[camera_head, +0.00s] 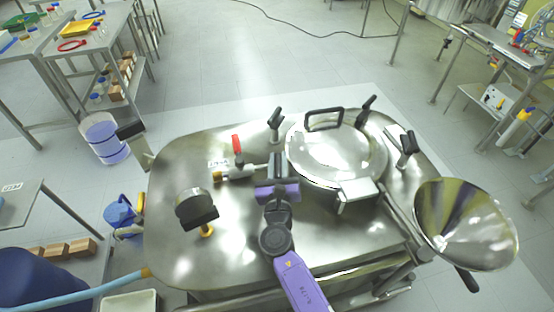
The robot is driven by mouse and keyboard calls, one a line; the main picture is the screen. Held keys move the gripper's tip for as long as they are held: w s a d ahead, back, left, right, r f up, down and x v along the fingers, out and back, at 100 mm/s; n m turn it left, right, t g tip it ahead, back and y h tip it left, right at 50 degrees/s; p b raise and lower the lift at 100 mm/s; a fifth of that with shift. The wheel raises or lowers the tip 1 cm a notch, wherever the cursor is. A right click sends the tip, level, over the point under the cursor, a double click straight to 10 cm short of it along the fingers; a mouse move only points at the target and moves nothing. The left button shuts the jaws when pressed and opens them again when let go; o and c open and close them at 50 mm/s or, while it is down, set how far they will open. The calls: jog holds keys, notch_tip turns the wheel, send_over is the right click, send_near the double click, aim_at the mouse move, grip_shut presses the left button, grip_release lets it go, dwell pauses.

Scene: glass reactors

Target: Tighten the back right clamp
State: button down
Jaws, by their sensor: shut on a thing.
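The round steel lid (335,150) with a black-framed handle (323,120) sits on the steel vessel top. Black-handled clamps stand around it: one at the back right (367,106), one at the back left (275,122) and one at the right (407,147). The back right clamp's handle is upright and tilted to the right. My gripper (278,165) is at the left edge of the lid, apart from the back right clamp. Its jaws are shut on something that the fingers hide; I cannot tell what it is.
A red-handled valve (237,145) on a pipe is just left of my gripper. A steel funnel (465,225) stands at the right front. A black-topped fitting (196,208) rises at the left. The back edge of the vessel top borders open floor.

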jog(key=m+h+b, duration=0.1)
jog(key=h, duration=0.1)
jog(key=m+h, duration=0.2)
jog(key=h, duration=0.1)
jog(key=shift+d+f+g+h+b, duration=0.15)
jog(key=shift+d+g+h+b, duration=0.05)
jog(key=shift+g+h+b, duration=0.15)
jog(key=shift+s+d+m+g+h+b, duration=0.15)
jog(key=shift+m+g+h+b, duration=0.2)
jog(key=shift+m+h+b, duration=0.45)
jog(key=shift+d+m+g+h+b, duration=0.15)
jog(key=shift+m+g+h+b, duration=0.25)
jog(key=shift+m+h, duration=0.55)
jog(key=shift+h, duration=0.4)
jog(key=c, duration=1.3)
grip_release()
jog(key=shift+d, duration=0.1)
jog(key=shift+s, duration=0.1)
jog(key=v, duration=0.7)
jog(key=shift+s+b, duration=0.25)
jog(key=shift+b, duration=0.05)
